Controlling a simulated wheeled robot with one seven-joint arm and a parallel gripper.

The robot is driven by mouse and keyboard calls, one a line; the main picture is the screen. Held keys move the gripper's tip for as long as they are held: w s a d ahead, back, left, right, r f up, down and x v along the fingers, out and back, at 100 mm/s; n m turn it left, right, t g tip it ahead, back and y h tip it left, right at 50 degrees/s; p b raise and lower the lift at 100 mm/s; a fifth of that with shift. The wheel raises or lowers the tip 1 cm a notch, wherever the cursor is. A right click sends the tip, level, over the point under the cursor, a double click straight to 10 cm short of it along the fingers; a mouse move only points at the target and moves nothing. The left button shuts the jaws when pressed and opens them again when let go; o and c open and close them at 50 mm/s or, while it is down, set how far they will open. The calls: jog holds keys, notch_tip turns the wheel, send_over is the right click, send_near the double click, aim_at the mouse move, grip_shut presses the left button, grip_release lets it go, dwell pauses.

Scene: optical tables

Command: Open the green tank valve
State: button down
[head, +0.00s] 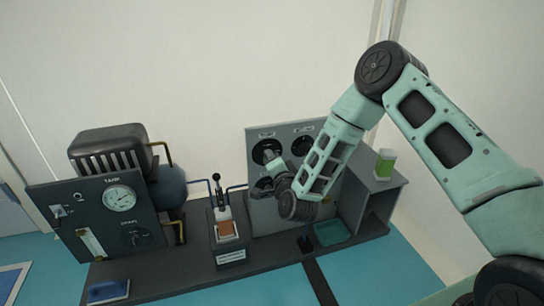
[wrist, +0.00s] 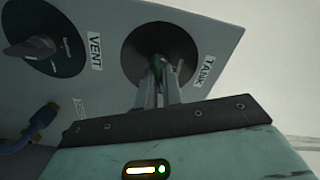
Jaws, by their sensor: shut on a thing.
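The green tank valve (wrist: 158,66) shows in the wrist view as a narrow green piece in front of a round black dial plate (wrist: 186,46) beside the label TANK. My gripper (wrist: 157,82) is shut on it, with a finger on each side, and the fingers hide most of the handle. In the head view my gripper (head: 272,163) reaches the upper left dial of the grey valve panel (head: 255,219). The handle's exact turn angle cannot be told.
A grey knob marked VENT (wrist: 30,47) sits beside the tank valve. In the head view, a gauge panel (head: 98,222) stands left, a small lever unit (head: 228,258) is in the middle, and a green-and-white cup (head: 384,164) stands on a shelf box (head: 377,187) right.

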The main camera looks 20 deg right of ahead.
jog(key=m+p, duration=0.1)
jog(key=m, duration=0.3)
jog(key=shift+s+f+m, duration=0.1)
jog(key=shift+f+m, duration=0.05)
jog(key=shift+m, duration=0.25)
dwell(0.4)
jog(key=c, duration=1.6)
grip_release()
jog(key=shift+o, duration=0.2)
